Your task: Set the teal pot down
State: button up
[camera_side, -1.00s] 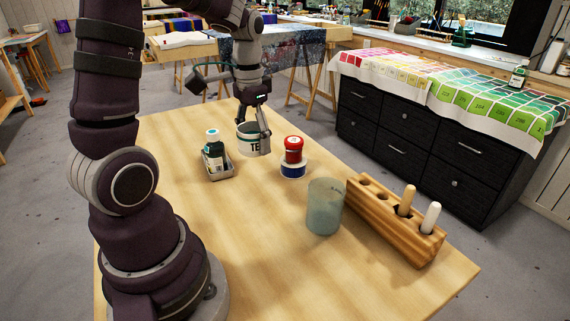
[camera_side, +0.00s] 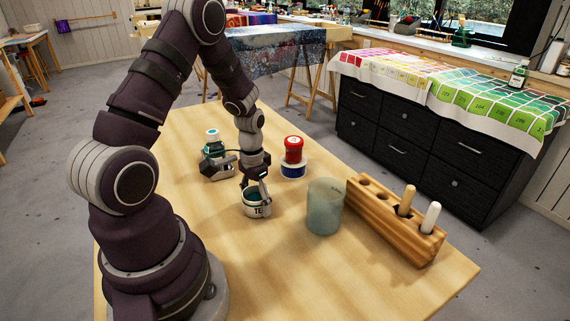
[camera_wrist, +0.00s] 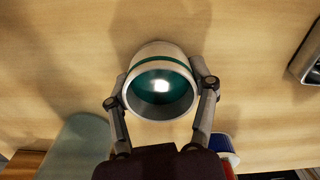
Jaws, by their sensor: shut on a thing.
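The teal pot (camera_side: 256,210) is a white pot with a teal band and dark letters, of which "TE" shows. My gripper (camera_side: 258,192) points down and is shut on it, left of the frosted cup in the side view. In the wrist view the pot (camera_wrist: 153,51) sits between the two fingers of my gripper (camera_wrist: 160,76), one on each side, and its open mouth shows a teal, shiny inside. It looks upright and very low over the wooden table (camera_side: 205,255). I cannot tell whether its base touches the wood.
A frosted cup (camera_side: 325,207) and a wooden block with holes and two pegs (camera_side: 392,222) stand to the right. A red pot (camera_side: 293,149) on a blue-and-white one (camera_side: 293,169) is behind. A tray (camera_side: 216,173) with a bottle (camera_side: 213,146) is behind left. The front table is clear.

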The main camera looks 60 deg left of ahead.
jog(key=o, duration=1.2)
jog(key=shift+f, duration=0.1)
jog(key=shift+c, duration=0.2)
notch_tip(320, 180, up, 12)
jog(key=s+d+r+m+t, duration=0.3)
jog(key=d+r+t, duration=0.2)
jog(key=d, duration=0.8)
notch_tip(320, 180, up, 4)
jog(key=shift+s+f+t, duration=0.1)
jog(key=shift+s+t, duration=0.2)
